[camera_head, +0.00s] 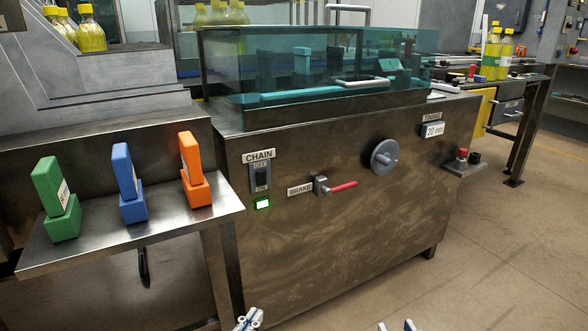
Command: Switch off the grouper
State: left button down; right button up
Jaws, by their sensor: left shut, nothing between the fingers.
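The steel machine cabinet (335,235), presumably the grouper, stands in the middle. Its front has a small switch (260,178) under a CHAIN label, marked OFF above and ON below. The black switch handle is too small to tell its setting. A green lamp (263,203) below it is lit. A red-handled BRAKE lever (340,187) sits to the right of the switch. My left gripper (249,319) is shut and empty at the bottom edge, below and apart from the switch. My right gripper (396,326) barely shows at the bottom edge, its fingertips apart, with nothing seen between them.
A steel shelf (140,240) with green, blue and orange blocks juts out left of the switch. A tinted clear cover (320,65) tops the cabinet. Floor is free at right.

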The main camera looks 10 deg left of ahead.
aim_at(261, 175)
jog(key=i+l+u, duration=0.1)
jog(key=i+l, duration=0.3)
jog(key=l, duration=0.15)
jog(key=i+l, duration=0.45)
jog(key=l+u, duration=0.05)
